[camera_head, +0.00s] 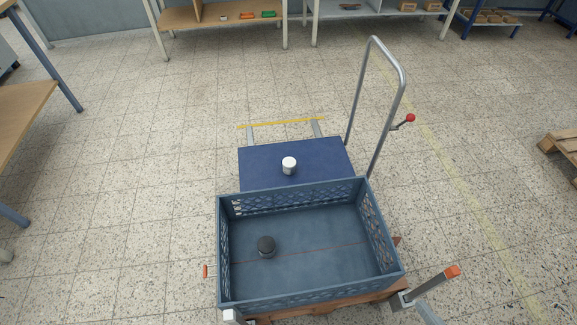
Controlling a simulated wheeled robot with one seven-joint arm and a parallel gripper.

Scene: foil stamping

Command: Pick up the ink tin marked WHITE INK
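A small white cylindrical tin (289,168) stands upright on the blue top of a cart (262,175), just behind the crate. A dark grey or black round tin (266,248) stands on the floor of the grey-blue crate (310,291), left of its middle. I cannot read a marking on either tin, so I cannot tell from lettering which is WHITE INK. My gripper does not show in this view.
A steel push handle (401,95) with a red-knobbed lever (410,118) rises right of the cart. A grey bar with an orange end (452,272) juts out at lower right. A wooden pallet (562,146) lies far right.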

